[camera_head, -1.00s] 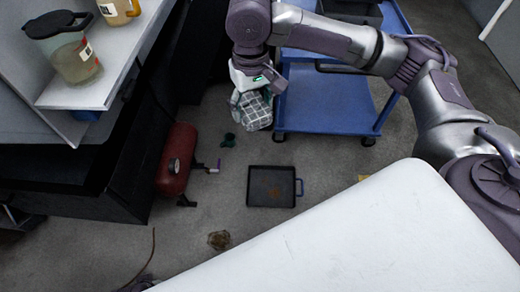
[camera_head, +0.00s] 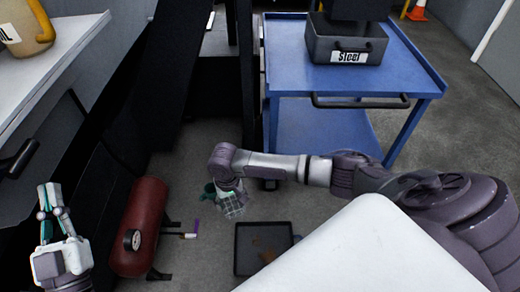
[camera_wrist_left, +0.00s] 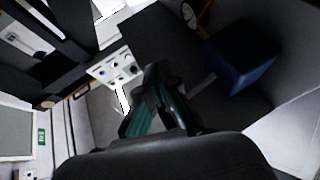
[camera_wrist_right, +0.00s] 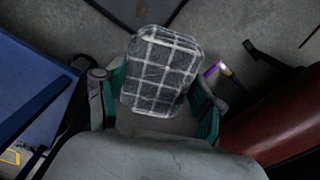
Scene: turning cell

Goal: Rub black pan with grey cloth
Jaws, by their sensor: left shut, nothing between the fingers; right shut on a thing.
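The black pan (camera_head: 250,262) lies on the floor, with a rusty brown patch inside; its dark edge also shows at the top of the right wrist view (camera_wrist_right: 150,8). The grey cloth (camera_head: 232,205) is checked with pale lines. My right gripper (camera_head: 229,192) is shut on it and holds it above and just beyond the pan, apart from it. In the right wrist view the cloth (camera_wrist_right: 162,70) sits between the fingers. My left gripper (camera_head: 48,198) is shut and empty at the far left, away from the pan; its fingers (camera_wrist_left: 155,105) show in the left wrist view.
A red tank (camera_head: 140,220) lies left of the pan, with a purple-and-white item (camera_head: 192,230) beside it. A blue cart (camera_head: 420,75) carrying a box marked Steel (camera_head: 345,45) stands behind. A white surface (camera_head: 365,255) covers the lower right. Some grey floor is clear around the pan.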

